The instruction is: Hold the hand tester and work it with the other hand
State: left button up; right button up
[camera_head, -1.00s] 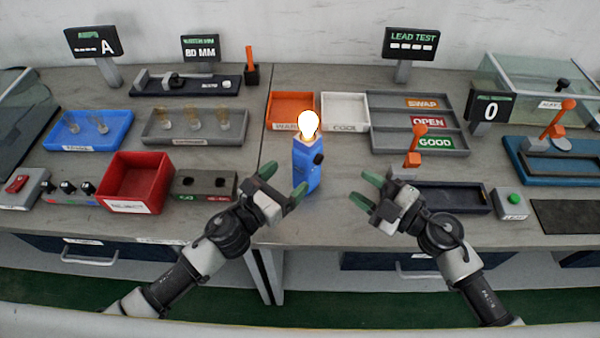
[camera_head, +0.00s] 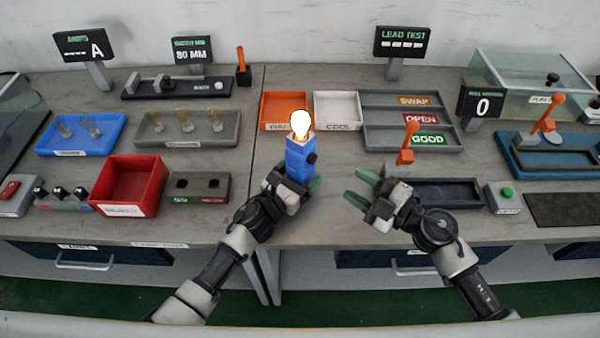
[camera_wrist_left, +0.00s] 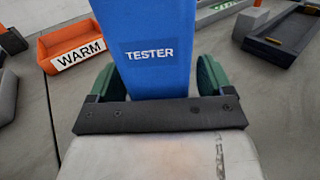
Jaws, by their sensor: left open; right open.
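The blue hand tester (camera_head: 299,158) stands upright on the table in the head view, with a brightly lit bulb (camera_head: 300,123) on its top and a dark knob on its right side. In the left wrist view the tester (camera_wrist_left: 158,30) fills the middle, its TESTER label facing the camera. My left gripper (camera_head: 292,186) is open, with its green fingers on either side of the tester's lower body. My right gripper (camera_head: 362,189) is open and empty, to the right of the tester and apart from it.
An orange WARM tray (camera_head: 264,112) and a white COOL tray (camera_head: 358,110) stand behind the tester. A red bin (camera_head: 130,172) and a grey two-hole block (camera_head: 225,190) are at left. An orange lever (camera_head: 408,143) rises behind my right gripper. Bare table lies between the grippers.

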pick_arm(q)
jog(key=shift+c, duration=0.3)
jog(key=c, duration=1)
jog(key=shift+c, duration=0.5)
pick_arm(e)
jog(key=shift+c, duration=0.4)
grip_shut()
